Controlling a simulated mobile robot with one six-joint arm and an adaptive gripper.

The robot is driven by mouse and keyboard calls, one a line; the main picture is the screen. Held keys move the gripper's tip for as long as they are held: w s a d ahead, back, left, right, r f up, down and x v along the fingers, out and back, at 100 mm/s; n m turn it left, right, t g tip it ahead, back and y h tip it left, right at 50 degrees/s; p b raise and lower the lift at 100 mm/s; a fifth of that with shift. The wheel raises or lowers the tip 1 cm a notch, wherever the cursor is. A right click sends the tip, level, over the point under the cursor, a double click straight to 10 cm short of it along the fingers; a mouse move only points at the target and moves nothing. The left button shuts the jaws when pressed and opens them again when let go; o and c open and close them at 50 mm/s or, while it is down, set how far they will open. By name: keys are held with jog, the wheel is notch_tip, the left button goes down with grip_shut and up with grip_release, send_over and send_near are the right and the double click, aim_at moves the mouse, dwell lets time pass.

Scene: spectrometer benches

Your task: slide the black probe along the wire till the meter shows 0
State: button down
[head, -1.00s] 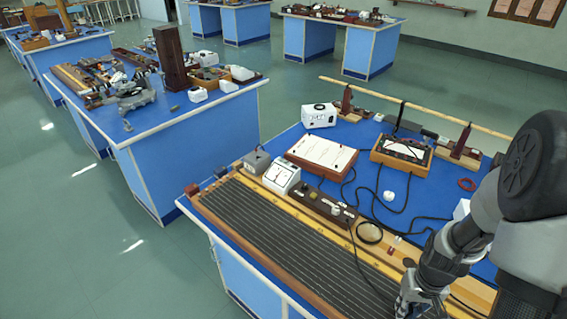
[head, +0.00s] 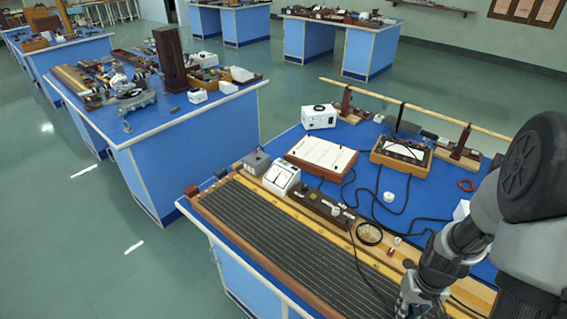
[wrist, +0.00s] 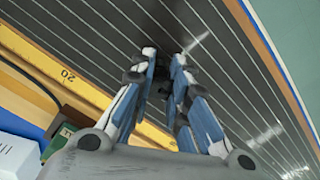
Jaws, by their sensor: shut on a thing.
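The long wire board (head: 290,240) lies along the near bench, with several parallel wires on a dark bed. My gripper (wrist: 163,58) is over these wires in the wrist view, its two blue-grey fingers close together. It is shut on a dark thing between the fingers, the black probe (wrist: 161,86), which is mostly hidden. In the head view my arm reaches down to the board's near right end; the fingertips and probe cannot be made out there.
A yellow scale strip (wrist: 100,103) marked 20 runs beside the wires. A brown key block (head: 325,208), a black ring (head: 369,234) and loose black leads lie beside the board. A wooden-cased instrument (head: 402,153) and a white paper board (head: 320,154) stand behind.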

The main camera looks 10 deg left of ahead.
jog(key=shift+s+a+f, duration=0.1)
jog(key=shift+s+f, duration=0.1)
jog(key=shift+s, duration=0.05)
jog(key=c, duration=1.9)
grip_release()
jog(key=o, duration=0.4)
jog(key=shift+w+r, duration=0.15)
jog(key=shift+w, duration=0.05)
jog(key=shift+o, duration=0.2)
notch_tip(320, 180, up, 12)
jog(key=s+a+r+t, duration=0.4)
jog(key=s+a+r, duration=0.8)
jog(key=r, duration=0.4)
jog(key=shift+s+r+n+t, duration=0.15)
jog(key=shift+n+t, duration=0.15)
jog(key=shift+n, duration=0.1)
